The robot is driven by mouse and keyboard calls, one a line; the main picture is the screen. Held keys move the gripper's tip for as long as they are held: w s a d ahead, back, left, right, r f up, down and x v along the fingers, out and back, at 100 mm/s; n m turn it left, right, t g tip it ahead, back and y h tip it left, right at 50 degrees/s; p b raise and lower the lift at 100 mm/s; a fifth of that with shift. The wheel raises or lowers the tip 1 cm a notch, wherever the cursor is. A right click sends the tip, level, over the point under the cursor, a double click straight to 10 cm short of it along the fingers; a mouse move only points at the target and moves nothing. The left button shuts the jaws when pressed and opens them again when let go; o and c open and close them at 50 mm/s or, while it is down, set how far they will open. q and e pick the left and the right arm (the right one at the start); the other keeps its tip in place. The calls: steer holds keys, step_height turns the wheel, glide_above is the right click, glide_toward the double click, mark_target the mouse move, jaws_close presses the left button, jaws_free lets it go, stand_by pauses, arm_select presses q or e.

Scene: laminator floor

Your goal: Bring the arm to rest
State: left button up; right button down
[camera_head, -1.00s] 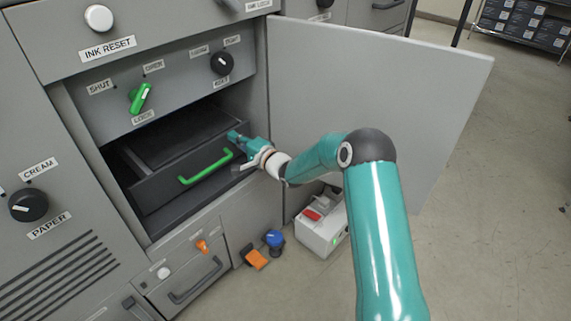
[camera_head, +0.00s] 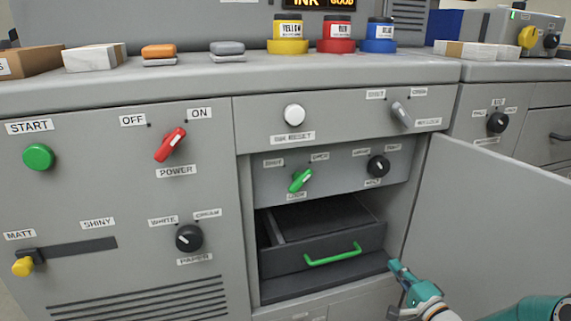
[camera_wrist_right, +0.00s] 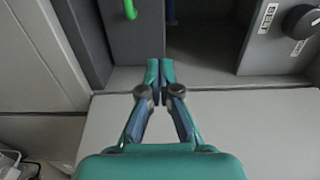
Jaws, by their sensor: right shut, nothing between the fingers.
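My right gripper (camera_head: 396,268) is at the lower right of the head view, in front of the cabinet opening's right edge. It is to the right of the dark drawer (camera_head: 285,264) and its green handle (camera_head: 333,254), apart from both. The right wrist view shows its fingers (camera_wrist_right: 160,72) shut with nothing between them. The green handle (camera_wrist_right: 130,9) shows at the top of that view. My left gripper is in neither view.
The open grey door (camera_head: 490,205) stands to the right, close to my right arm. Green lock knob (camera_head: 300,180) and black knob (camera_head: 378,167) sit above the drawer. Ink pots, such as the red one (camera_head: 337,36), stand on the top surface.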

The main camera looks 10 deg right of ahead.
steer(key=s+a+f+n+g+y, duration=0.1)
steer(key=a+f+g, duration=0.2)
steer(key=a+f, duration=0.5)
steer(key=s+a+f+n+g+y, duration=0.15)
steer(key=a+f, duration=0.35)
steer(key=a, duration=0.6)
steer(key=s+a+f+n+g, duration=0.2)
steer(key=s+a+f+g, duration=0.15)
steer(key=s+f, duration=0.3)
steer(key=s+a+f+n+g, duration=0.25)
steer(key=s+f+g, duration=0.2)
steer(key=s, duration=0.25)
steer(key=s+f+n+g+h, duration=0.1)
steer(key=s+f+n+g, duration=0.1)
steer(key=s+n, duration=0.3)
steer(key=s+f+n+g, duration=0.1)
steer(key=s+n+g, duration=0.15)
steer(key=s, duration=0.55)
step_height(320, 180, up, 33)
steer(key=p, duration=3.3)
steer(key=shift+a+f, duration=0.15)
steer(key=shift+a, duration=0.3)
steer(key=shift+w+f, duration=0.1)
steer(key=shift+w, duration=0.05)
